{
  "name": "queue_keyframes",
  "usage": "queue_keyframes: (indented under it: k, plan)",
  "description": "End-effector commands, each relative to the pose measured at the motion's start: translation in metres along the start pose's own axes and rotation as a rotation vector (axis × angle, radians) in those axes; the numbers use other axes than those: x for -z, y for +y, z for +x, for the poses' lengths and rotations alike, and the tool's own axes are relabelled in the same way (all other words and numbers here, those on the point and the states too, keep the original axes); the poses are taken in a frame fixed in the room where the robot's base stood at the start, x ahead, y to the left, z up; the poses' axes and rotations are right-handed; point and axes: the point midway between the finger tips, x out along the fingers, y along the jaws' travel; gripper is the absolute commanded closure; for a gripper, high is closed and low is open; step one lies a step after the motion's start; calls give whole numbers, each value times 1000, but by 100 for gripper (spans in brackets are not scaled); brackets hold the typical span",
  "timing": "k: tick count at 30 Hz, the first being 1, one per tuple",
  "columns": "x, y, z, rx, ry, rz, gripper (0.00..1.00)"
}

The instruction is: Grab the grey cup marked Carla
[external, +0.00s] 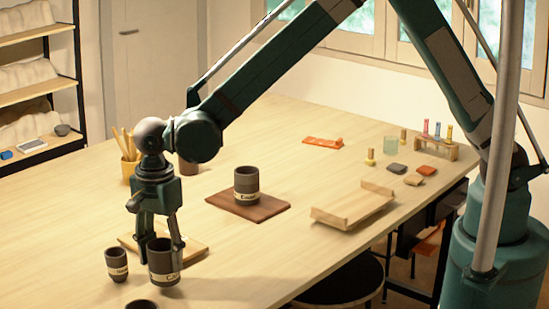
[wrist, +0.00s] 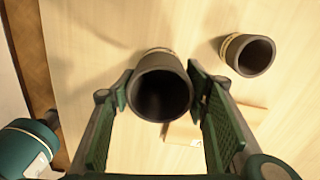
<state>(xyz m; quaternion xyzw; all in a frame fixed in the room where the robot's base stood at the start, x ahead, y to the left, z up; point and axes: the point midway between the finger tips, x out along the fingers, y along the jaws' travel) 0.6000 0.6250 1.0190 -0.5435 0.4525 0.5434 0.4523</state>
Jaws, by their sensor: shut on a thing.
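My gripper (external: 160,242) is shut on a dark grey cup (external: 164,270) with a pale label band, near the front left of the table. In the wrist view the fingers press on both sides of this cup (wrist: 160,97), and its open mouth faces the camera. The cup is upright; whether it touches the table is hard to tell. A smaller dark cup (external: 116,270) with a label stands just left of it. Another dark labelled cup (external: 246,183) stands on a brown board (external: 270,208). The label writing is too small to read surely.
A fourth dark cup (external: 141,304) is cut off at the bottom edge. A pale wooden board (external: 196,246) lies behind the held cup. A yellow holder with tools (external: 130,172) stands farther back. A wooden tray (external: 350,208) lies near the right edge.

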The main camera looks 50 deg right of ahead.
Motion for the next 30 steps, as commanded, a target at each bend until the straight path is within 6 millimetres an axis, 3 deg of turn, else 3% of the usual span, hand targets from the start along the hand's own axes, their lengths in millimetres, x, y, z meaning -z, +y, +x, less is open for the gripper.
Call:
queue_keyframes:
  k: [9, 15, 30]
  plan:
    - [0, 0, -46, 0, 0, 0, 70]
    - [0, 0, -66, 0, 0, 0, 70]
    - [0, 0, -73, 0, 0, 0, 70]
